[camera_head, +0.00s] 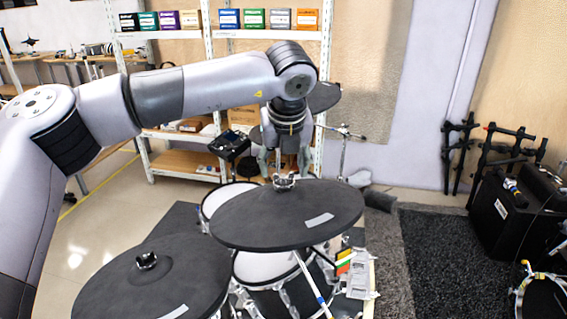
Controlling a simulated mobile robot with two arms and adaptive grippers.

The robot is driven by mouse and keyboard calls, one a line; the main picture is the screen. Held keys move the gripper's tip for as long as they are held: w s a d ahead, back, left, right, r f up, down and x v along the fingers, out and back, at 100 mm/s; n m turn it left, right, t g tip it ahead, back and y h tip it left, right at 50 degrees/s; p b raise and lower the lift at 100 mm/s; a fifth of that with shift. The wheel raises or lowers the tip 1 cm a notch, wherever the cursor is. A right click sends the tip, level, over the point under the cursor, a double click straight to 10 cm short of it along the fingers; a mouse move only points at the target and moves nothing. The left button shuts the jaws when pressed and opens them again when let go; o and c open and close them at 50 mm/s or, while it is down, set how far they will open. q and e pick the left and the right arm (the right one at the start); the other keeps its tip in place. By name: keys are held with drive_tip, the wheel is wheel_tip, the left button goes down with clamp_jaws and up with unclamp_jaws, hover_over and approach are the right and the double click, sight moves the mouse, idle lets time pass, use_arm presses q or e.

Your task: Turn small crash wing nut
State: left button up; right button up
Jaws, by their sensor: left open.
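A small metal wing nut (284,181) sits at the top centre of a dark round cymbal pad (250,215) in the middle of the view. My left arm reaches in from the left and points its gripper (285,167) down over this nut. The fingers are apart, one on each side above the nut, with nothing visibly held between them. I cannot tell whether a fingertip touches the nut. A second dark cymbal pad (120,290) at the lower left has its own dark nut (147,261). My right gripper is out of view.
Mesh drum pads (265,268) and metal stands lie below the cymbals. Another dark pad (325,97) shows behind my wrist. A drum module (230,146) stands behind, left of the gripper. Shelves with boxes (253,18) line the wall. Dark carpet (450,255) lies open at right.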

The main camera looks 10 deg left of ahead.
use_arm(q)
drive_tip(key=shift+x, duration=1)
drive_tip(key=c, duration=1.2)
drive_tip(key=shift+o, duration=0.2)
